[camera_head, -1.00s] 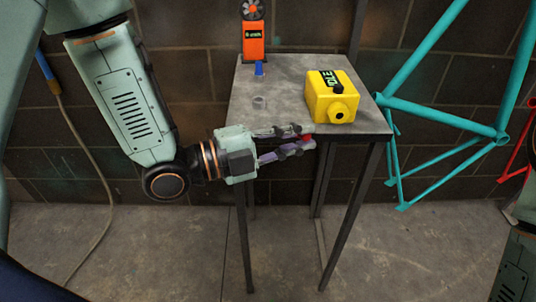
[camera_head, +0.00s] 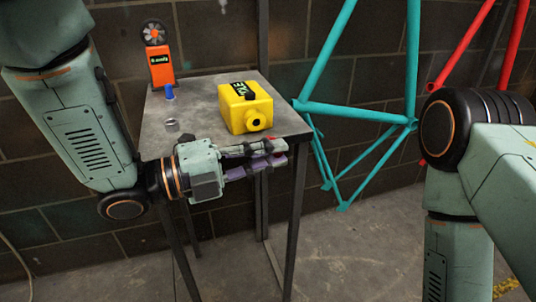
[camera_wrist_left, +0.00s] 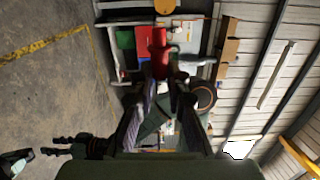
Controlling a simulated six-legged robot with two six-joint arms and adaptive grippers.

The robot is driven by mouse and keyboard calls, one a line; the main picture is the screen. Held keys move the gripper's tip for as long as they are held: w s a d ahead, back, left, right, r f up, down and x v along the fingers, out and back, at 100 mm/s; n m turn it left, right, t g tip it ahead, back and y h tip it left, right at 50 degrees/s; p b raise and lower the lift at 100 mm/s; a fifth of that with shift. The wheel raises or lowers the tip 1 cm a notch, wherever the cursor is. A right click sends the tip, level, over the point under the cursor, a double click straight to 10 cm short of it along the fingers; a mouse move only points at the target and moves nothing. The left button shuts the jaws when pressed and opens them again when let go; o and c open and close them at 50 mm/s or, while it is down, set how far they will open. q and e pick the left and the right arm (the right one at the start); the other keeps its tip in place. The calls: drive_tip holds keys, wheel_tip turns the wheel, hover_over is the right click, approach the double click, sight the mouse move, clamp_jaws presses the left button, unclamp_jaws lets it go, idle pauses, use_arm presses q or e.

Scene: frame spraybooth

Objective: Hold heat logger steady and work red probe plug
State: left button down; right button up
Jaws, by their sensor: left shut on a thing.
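The yellow box (camera_head: 245,107), which looks like the heat logger, sits on the small grey table near its right front. It has a dark display on top, a black knob and a round dark socket facing front. My left gripper (camera_head: 277,151) is shut on the red probe plug (camera_head: 271,138), in front of and below the box, at the table's front edge. The plug is apart from the socket. In the left wrist view the red plug (camera_wrist_left: 158,50) stands between the fingertips (camera_wrist_left: 163,80). My right arm shows at the right, but its gripper is out of view.
The grey table (camera_head: 200,120) also holds an orange meter (camera_head: 160,68) with a fan, a blue piece (camera_head: 169,92) and a small grey ring (camera_head: 172,125). A teal bike frame (camera_head: 350,110) and a red one (camera_head: 470,55) are at the right by the block wall.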

use_arm(q)
drive_tip(key=shift+w+a+b, duration=0.1)
drive_tip(key=shift+w+a, duration=0.15)
drive_tip(key=shift+w, duration=0.5)
drive_tip(key=shift+w+a+b, duration=0.15)
drive_tip(key=shift+w+a, duration=0.15)
drive_tip(key=shift+w, duration=0.45)
drive_tip(key=shift+w+a+b, duration=0.1)
drive_tip(key=shift+w+a, duration=0.15)
drive_tip(key=shift+w, duration=0.5)
